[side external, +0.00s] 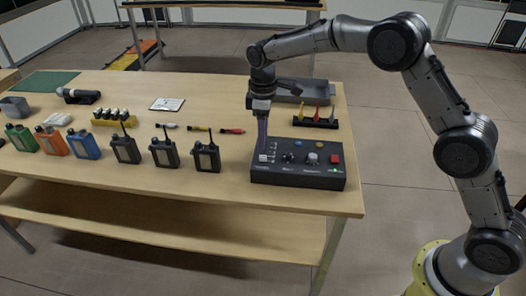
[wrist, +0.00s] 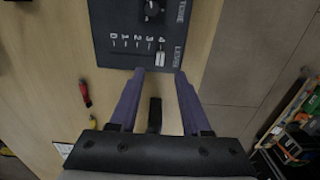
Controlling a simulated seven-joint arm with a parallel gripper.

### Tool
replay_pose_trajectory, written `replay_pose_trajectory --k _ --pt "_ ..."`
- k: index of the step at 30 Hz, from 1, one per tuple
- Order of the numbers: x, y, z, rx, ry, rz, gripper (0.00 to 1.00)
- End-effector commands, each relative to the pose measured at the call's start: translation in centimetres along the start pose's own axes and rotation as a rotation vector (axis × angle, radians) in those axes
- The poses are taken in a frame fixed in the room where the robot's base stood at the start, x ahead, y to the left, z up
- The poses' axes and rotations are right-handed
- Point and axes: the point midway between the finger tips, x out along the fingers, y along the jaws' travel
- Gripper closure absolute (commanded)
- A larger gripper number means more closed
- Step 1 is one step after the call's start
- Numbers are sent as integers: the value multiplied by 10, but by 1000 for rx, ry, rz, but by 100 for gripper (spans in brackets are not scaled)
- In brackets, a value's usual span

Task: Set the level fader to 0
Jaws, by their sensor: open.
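The control box (side external: 300,178) is a dark box at the table's front right corner; its end also shows in the wrist view (wrist: 120,15). In the wrist view the level fader's pale cap (wrist: 160,58) is at the 4 end of a scale marked 0 to 4, with 0 to the left. My gripper (wrist: 159,72) has purple fingers pointing at the box, open, with the cap between and just beyond the tips. In the side view my gripper (side external: 263,146) is above the left end of the box. Whether the fingers touch the cap cannot be told.
The box also carries knobs (side external: 312,158) and a red button (side external: 335,160). Black radios (side external: 207,158) stand left of it. Colored markers (side external: 231,131) lie behind the radios. A rack with colored pieces (side external: 315,122) and a grey tray (side external: 300,92) are behind the box.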

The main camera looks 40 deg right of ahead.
Motion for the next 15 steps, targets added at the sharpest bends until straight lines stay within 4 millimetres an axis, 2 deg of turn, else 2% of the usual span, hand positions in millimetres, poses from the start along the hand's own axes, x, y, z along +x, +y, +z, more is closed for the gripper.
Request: replay_pose_trajectory --k 1,7,15 --pt "12 -1 1 0 -5 -3 52" --pt "44 0 1 0 -3 -1 52" --pt "64 0 0 1 -1 0 52"
